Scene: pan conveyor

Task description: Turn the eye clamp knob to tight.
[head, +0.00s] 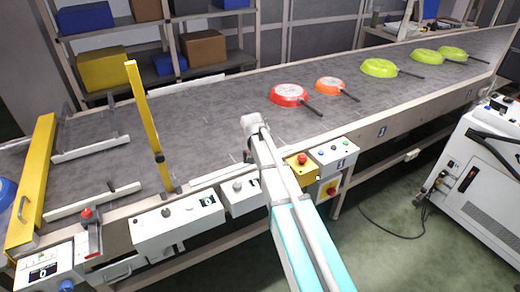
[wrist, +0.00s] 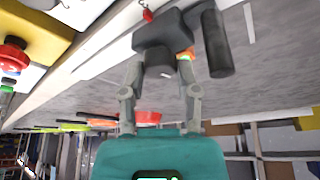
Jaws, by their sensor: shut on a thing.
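In the wrist view my gripper (wrist: 160,76) has its two grey fingers reaching to either side of a dark knob (wrist: 159,56), and it is shut on it. The knob sits on the dark eye clamp block (wrist: 168,34), beside a thick black cylinder (wrist: 216,44). No tight or loose mark can be read on the knob. In the head view my arm hides the gripper, the clamp and the knob.
The grey conveyor belt (head: 215,120) carries a red pan (head: 288,95), an orange pan (head: 328,85) and several green pans farther right. A yellow upright post (head: 148,120) stands at left. Control boxes (head: 178,222) line the near edge, with a red button (head: 302,159) beside my arm.

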